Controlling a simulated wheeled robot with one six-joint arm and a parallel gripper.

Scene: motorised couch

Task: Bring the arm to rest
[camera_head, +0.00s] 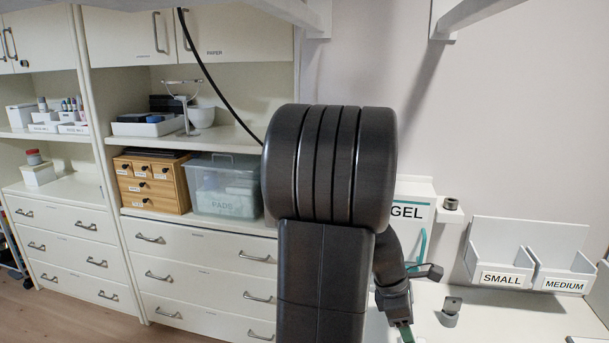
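My dark grey arm (325,250) stands upright in the middle of the view, with its thick ribbed joint at the top. My gripper (408,300) seems to be the dark end part showing low behind the arm's right side, in front of the white worktop. One short dark piece points right and a green-tipped piece points down. Most of it is hidden by the arm, so its opening and anything in it cannot be made out.
A white worktop (490,322) holds a small grey fitting (451,311) close right of the gripper. Bins labelled SMALL (500,262) and MEDIUM (560,265) and a GEL holder (412,205) are along the wall. Cabinets (200,265) fill the left; a shelf (480,12) overhangs above.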

